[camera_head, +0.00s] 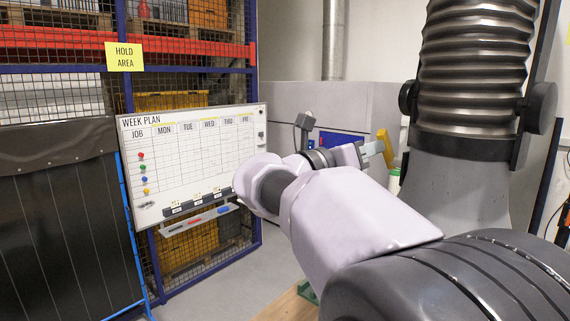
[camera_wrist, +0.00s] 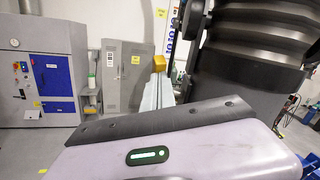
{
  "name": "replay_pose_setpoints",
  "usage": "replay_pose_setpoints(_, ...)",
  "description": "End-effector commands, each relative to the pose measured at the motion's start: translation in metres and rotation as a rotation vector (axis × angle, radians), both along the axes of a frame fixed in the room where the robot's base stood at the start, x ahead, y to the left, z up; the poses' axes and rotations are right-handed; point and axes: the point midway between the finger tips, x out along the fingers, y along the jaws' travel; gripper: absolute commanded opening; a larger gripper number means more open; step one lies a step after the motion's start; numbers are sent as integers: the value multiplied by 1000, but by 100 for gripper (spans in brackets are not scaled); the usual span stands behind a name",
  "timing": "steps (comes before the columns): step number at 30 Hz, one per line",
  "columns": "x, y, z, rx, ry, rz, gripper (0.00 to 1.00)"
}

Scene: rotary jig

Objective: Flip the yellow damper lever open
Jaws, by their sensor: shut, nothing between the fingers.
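The yellow damper lever (camera_head: 385,146) shows at the left edge of the dark ribbed duct, partly hidden behind my gripper. In the wrist view, a small yellow block (camera_wrist: 159,63), which looks like the lever's end, shows just beyond the pale fingers. My gripper (camera_head: 375,148) is shut and empty, its pale fingertips at the lever in the head view. In the wrist view the fingers (camera_wrist: 158,92) point up toward the yellow block. I cannot tell whether they touch it. The lever's pivot is not clearly visible.
The dark ribbed duct (camera_head: 475,60) stands close to the right of the gripper. A grey machine with a blue panel (camera_head: 340,141) is behind. A week plan whiteboard (camera_head: 190,150) hangs on the mesh cage at left. Grey cabinets (camera_wrist: 127,75) stand at the back.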

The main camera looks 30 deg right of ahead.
Motion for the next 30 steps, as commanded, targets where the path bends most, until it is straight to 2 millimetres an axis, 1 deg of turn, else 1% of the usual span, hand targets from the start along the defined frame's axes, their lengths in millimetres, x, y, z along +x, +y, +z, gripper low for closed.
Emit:
replay_pose_setpoints(1, 0, -2, 8, 0, 1, 0, 0)
replay_pose_setpoints(7, -1, -11, 19, 4, -1, -1, 0)
replay_pose_setpoints(10, -1, -16, 27, 200, -23, 0, 0)
replay_pose_setpoints(12, -1, -19, 27, 277, -18, 1, 0)
replay_pose_setpoints(24, -2, -37, 37, 269, -16, -1, 0)
replay_pose_setpoints(30, -3, -42, 40, 268, -16, 1, 0)
